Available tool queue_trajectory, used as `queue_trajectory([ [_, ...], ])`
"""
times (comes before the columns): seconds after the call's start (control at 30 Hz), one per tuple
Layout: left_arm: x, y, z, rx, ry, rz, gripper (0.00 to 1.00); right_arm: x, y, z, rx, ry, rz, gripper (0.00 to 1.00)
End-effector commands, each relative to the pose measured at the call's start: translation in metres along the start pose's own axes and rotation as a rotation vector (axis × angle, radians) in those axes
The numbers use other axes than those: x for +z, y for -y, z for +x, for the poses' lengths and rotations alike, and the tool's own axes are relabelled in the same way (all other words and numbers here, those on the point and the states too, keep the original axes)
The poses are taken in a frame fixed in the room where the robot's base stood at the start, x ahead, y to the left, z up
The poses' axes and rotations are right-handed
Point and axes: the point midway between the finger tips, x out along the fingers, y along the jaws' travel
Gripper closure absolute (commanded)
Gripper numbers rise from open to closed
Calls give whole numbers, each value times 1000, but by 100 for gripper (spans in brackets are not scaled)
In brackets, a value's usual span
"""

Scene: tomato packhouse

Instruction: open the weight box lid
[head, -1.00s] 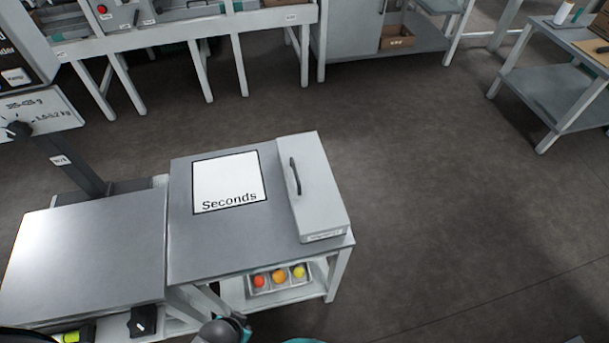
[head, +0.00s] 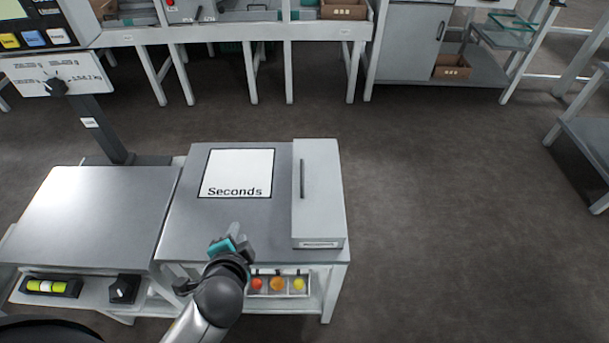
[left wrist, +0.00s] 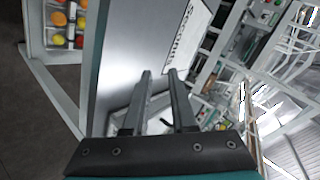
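The weight box (head: 319,205) is a long pale grey box at the right end of the table top, with a dark bar handle (head: 302,179) along the left part of its lid. The lid is shut. My left gripper (head: 234,236) is above the table's front edge, to the left of the box and apart from it. In the left wrist view its two fingers (left wrist: 160,75) stand apart with nothing between them. The box cannot be made out in that view. My right gripper is not in view.
A white "Seconds" sheet (head: 238,172) lies on the table (head: 185,222), left of the box. Tomato samples in a tray (head: 278,293) sit on the shelf below. A scale platform (head: 100,210) with a post adjoins at left. Floor at right is clear.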

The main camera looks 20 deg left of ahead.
Motion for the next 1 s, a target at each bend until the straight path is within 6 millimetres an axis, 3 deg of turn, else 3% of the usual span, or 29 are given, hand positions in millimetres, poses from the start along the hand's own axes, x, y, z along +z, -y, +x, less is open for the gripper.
queue_trajectory([
  [0.2,-43,26,-1,-282,-194,541,75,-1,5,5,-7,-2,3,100],
  [0.43,-81,14,-13,-453,-345,972,75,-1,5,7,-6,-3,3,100],
  [0.67,-92,8,-13,-493,-385,1082,75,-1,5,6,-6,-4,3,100],
  [1.0,-114,18,21,-493,-383,1077,75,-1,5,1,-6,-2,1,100],
])
